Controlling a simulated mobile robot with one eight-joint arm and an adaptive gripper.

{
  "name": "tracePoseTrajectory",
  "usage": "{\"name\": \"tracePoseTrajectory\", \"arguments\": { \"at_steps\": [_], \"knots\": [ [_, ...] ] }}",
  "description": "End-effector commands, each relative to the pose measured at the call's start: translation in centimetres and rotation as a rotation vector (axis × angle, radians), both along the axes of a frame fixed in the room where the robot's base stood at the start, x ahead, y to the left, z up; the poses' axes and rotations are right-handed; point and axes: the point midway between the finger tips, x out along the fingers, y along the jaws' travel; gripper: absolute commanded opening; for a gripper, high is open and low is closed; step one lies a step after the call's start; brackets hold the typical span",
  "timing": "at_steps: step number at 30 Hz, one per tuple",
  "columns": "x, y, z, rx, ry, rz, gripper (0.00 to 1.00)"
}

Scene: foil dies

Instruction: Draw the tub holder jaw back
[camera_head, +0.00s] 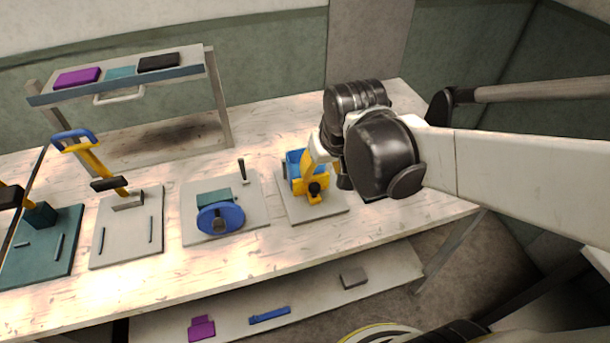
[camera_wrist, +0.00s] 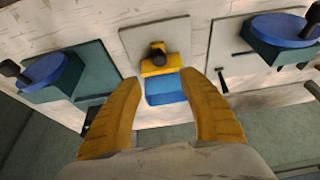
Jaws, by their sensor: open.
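The tub holder stands on a light grey board (camera_head: 331,208) at the right of the bench. In the head view my arm partly hides the holder.
Left of the holder is a grey board with a blue disc (camera_head: 221,218) and a black lever (camera_head: 242,170). A raised rack (camera_head: 130,88) stands at the back left. The bench's front strip is clear.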

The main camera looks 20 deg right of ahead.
Motion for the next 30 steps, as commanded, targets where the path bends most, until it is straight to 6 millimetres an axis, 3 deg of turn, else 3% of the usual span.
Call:
{"name": "tracePoseTrajectory", "arguments": {
  "at_steps": [8,18,24,30],
  "knots": [
    [1.4,0.0,-3.3,0.0,0.017,0.0,0.49],
    [3.9,0.0,-9.4,0.0,0.016,0.0,0.49],
    [4.6,0.0,-10.9,0.0,0.016,0.0,0.49],
    [4.7,0.0,-11.1,0.0,0.016,0.0,0.49]
  ]
}}
